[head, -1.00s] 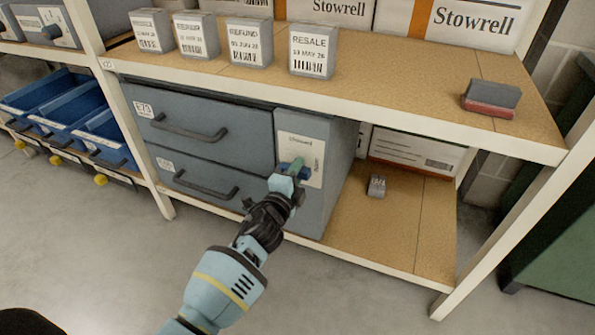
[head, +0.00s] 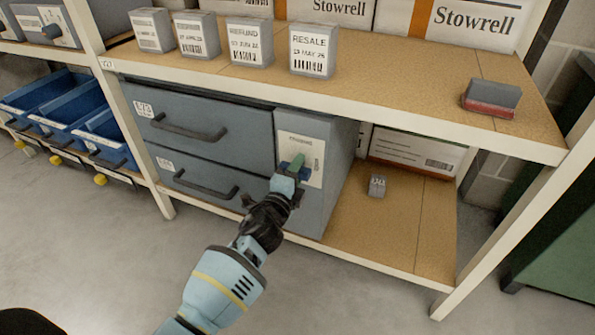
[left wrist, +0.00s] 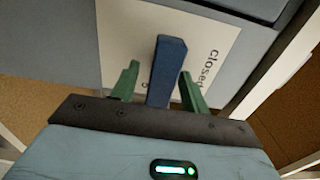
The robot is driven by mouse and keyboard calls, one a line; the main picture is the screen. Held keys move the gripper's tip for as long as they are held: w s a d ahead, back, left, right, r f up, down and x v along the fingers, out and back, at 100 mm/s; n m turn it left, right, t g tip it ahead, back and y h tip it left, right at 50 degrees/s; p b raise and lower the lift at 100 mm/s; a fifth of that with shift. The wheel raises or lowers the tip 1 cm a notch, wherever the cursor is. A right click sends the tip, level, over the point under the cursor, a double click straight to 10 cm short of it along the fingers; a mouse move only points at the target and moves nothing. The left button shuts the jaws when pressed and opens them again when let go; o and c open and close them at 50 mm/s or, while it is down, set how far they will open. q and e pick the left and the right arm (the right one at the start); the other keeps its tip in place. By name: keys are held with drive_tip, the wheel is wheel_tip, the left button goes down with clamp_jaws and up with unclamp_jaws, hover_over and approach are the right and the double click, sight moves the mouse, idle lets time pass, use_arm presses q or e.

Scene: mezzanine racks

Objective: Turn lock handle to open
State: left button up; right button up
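The lock handle is a blue bar on the pale label plate (head: 313,150) at the right of the grey drawer cabinet (head: 340,165). In the left wrist view the blue handle (left wrist: 167,65) stands out from the plate (left wrist: 115,40), which reads "closed" at the right. My left gripper (head: 296,167) is at the handle. Its green fingers (left wrist: 160,72) are apart, one on each side of the handle. A gap shows on the left side; the right finger is very near the bar, and I cannot tell if it touches. In the head view the gripper mostly hides the handle. My right gripper is not in view.
Two drawers with dark handles (head: 190,130) are left of the plate. A shelf board (head: 400,85) with several grey boxes overhangs the cabinet. A small grey block (head: 377,186) lies on the lower shelf. A white rack post (head: 515,210) stands at the right.

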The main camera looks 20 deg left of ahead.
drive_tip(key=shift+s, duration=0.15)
use_arm(q)
drive_tip(key=shift+s, duration=0.4)
drive_tip(key=s+p, duration=0.2)
drive_tip(key=s, duration=0.5)
drive_tip(key=shift+a, duration=0.15)
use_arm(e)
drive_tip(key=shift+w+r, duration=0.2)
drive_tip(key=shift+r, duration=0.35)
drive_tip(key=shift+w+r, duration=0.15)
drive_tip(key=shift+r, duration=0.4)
